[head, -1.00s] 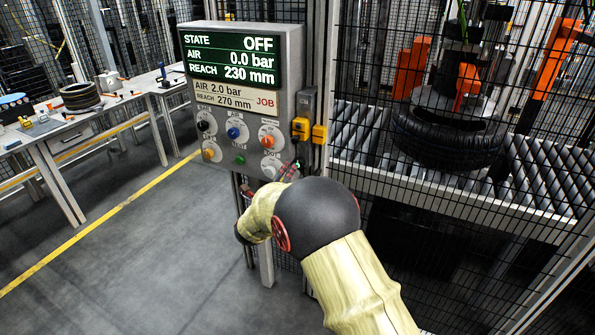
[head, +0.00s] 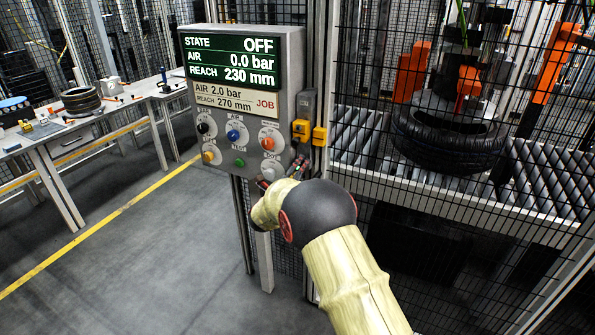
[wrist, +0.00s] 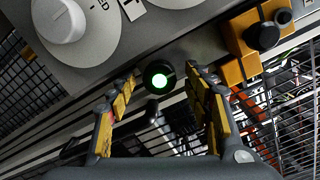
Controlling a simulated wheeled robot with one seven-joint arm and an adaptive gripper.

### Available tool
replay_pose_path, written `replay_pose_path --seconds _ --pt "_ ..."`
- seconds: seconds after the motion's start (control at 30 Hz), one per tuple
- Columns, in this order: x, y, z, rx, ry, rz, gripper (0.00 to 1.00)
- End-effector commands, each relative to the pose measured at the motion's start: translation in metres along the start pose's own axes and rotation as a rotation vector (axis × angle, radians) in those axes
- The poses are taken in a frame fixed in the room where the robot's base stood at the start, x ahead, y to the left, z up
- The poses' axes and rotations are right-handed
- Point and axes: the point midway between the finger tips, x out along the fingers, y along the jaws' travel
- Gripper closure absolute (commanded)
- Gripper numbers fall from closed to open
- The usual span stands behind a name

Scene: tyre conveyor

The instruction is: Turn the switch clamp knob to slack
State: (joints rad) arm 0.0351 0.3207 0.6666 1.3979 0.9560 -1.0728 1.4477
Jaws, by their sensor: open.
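The grey control panel (head: 293,75) stands ahead in the head view with several round knobs; its display reads STATE OFF, AIR 0.0 bar, REACH 230 mm. The labels are too small to tell which knob is the switch clamp. A pale knob (head: 270,169) is at the lower right, just above my gripper (head: 281,175). In the wrist view a white knob (wrist: 62,20) on a grey dial shows at top left, apart from the fingers. My gripper (wrist: 164,75) is open.
Yellow boxes (head: 319,135) sit right of the panel; one yellow block with a black knob (wrist: 262,37) is close to the right finger. A mesh fence guards the roller conveyor and tyre (head: 450,140). A workbench (head: 75,140) stands left; the floor between is clear.

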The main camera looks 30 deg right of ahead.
Motion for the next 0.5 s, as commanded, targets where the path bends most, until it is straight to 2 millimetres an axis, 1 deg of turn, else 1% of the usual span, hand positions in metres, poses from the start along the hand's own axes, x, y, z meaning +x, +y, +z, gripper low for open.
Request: replay_pose_path --seconds 0.07,0.5 --pt "-0.0002 0.0001 0.0001 0.0 0.0 0.0 0.49" --pt "-0.0005 0.0003 0.0001 -0.001 0.0 0.001 0.73"
